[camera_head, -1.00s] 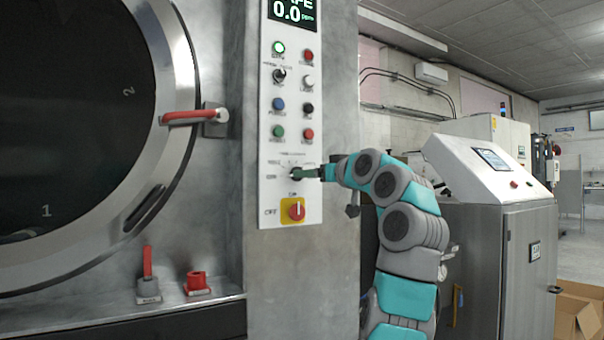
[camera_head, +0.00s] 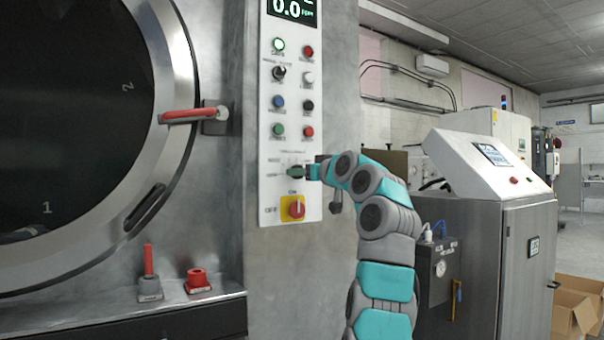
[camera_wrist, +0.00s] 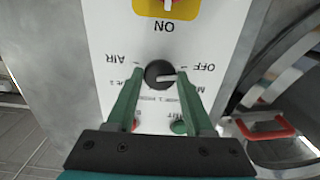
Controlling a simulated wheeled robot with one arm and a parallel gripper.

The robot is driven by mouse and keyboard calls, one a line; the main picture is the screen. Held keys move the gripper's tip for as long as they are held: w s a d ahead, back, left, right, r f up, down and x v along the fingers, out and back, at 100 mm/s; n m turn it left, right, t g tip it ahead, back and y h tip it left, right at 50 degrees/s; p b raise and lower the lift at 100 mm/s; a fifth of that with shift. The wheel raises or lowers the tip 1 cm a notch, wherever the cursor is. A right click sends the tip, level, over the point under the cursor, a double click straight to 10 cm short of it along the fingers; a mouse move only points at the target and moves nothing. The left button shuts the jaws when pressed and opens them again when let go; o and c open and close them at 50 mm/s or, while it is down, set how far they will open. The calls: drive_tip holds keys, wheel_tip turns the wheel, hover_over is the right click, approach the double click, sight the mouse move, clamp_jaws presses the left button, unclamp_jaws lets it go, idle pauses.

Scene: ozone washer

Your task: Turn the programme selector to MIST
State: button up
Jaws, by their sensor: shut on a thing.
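The programme selector (camera_wrist: 158,74) is a round black knob with a white pointer line, seen upside down in the wrist view. The line points right in that picture, near the OFF label and the partly hidden label starting with M. AIR is on the left. My gripper (camera_wrist: 160,76) has its two green fingers on either side of the knob, shut on it. In the head view my gripper (camera_head: 295,172) is at the lower part of the white control panel (camera_head: 313,212) and covers the selector.
A red ON/OFF switch (camera_head: 294,208) on a yellow plate sits just below the selector. Several buttons and a toggle (camera_head: 279,72) are above it. The washer's red door handle (camera_head: 190,116) is to the left. A grey cabinet (camera_head: 500,240) stands to the right.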

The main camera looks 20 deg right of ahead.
clamp_jaws()
